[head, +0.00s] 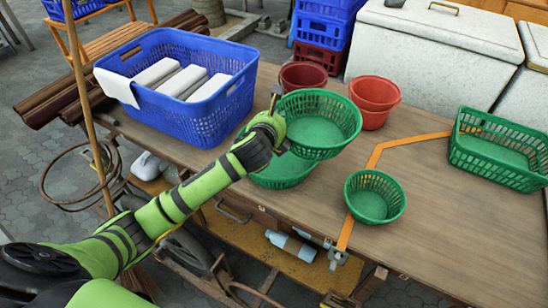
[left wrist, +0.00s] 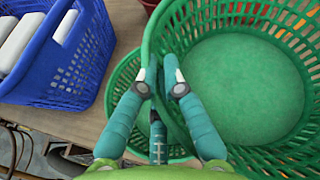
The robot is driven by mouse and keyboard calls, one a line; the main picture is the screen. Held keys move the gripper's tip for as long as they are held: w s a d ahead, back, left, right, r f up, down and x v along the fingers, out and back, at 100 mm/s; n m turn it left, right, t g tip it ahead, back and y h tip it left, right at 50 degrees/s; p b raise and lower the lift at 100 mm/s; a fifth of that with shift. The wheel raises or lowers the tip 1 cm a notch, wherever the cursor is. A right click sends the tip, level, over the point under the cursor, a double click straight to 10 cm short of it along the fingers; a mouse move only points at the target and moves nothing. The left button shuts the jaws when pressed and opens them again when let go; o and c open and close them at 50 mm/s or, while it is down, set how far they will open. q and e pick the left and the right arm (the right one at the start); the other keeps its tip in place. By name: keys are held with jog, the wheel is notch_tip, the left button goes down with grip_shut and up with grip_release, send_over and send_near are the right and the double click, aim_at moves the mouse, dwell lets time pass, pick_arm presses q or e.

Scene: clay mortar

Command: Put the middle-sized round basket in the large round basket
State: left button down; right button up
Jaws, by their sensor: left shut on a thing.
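The middle-sized round basket (head: 318,122) is green plastic mesh, raised and slightly tilted above the table. My left gripper (head: 277,102) is shut on its left rim; the left wrist view shows the fingers (left wrist: 160,88) on either side of the rim of this basket (left wrist: 245,90). The large round basket (head: 283,172), also green, stands on the table below and to the left, partly hidden by the held basket and my arm. It also shows under the fingers in the left wrist view (left wrist: 122,82). My right gripper is not in view.
A small green round basket (head: 375,197) stands at the front of the wooden table (head: 430,220). A blue crate (head: 200,117) with white blocks is at left. Red buckets (head: 374,101) stand behind, a green rectangular basket (head: 495,160) at right. An orange strip crosses the table.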

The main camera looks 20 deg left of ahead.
pick_arm(q)
jog(key=a+f, duration=0.3)
jog(key=a+f+p, duration=0.1)
jog(key=a+f, duration=0.3)
jog(key=s+a+f, duration=0.1)
jog(key=a+f, duration=0.3)
jog(key=shift+a+p, duration=0.25)
jog(key=shift+p, duration=0.1)
